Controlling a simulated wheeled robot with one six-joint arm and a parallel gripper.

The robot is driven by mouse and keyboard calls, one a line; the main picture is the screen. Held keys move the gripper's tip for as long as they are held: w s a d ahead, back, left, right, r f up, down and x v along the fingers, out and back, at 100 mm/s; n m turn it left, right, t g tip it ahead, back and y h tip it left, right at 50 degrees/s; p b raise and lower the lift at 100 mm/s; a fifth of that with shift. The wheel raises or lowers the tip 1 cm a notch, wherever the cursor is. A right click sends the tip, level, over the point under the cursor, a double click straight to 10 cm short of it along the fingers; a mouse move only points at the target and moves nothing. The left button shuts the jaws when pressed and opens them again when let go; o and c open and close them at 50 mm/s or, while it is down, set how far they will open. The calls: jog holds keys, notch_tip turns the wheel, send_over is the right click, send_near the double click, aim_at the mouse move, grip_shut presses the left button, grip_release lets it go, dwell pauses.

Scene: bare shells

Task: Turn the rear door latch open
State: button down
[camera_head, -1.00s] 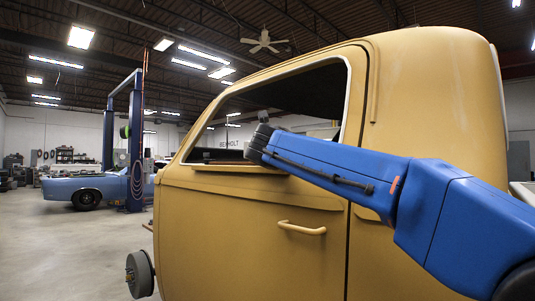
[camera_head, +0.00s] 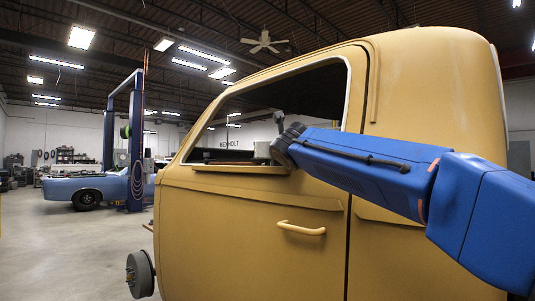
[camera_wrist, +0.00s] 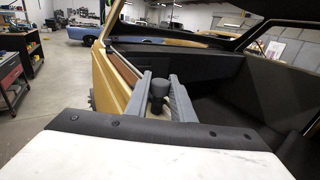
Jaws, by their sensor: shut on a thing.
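A yellow vehicle cab door (camera_head: 240,230) fills the middle of the head view, shut, with an open window frame and a yellow pull handle (camera_head: 302,229) on its outer side. My gripper (camera_head: 279,117) is at the window opening, above the sill. In the wrist view its two grey fingers (camera_wrist: 160,85) stand on either side of a dark round knob (camera_wrist: 158,90), just inside the door's top edge, and are shut on it. I cannot tell for certain that this knob is the rear door latch. Its base is partly hidden by my wrist.
My blue arm crosses in front of the cab's rear side. A wheel hub (camera_head: 140,273) sticks out at the cab's lower left. A blue car (camera_head: 88,189) and a lift post (camera_head: 136,140) stand farther back. The floor at left is clear.

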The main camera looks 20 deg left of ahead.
jog(key=shift+w+f, duration=0.1)
jog(key=shift+f, duration=0.05)
dwell(0.4)
jog(key=c, duration=1.5)
grip_release()
jog(key=shift+c, duration=0.2)
jog(key=shift+s+d+r, duration=0.2)
jog(key=shift+s+d, duration=0.2)
jog(key=shift+s, duration=0.15)
jog(key=v, duration=1.6)
jog(key=shift+w+d, duration=0.15)
jog(key=shift+d, duration=0.15)
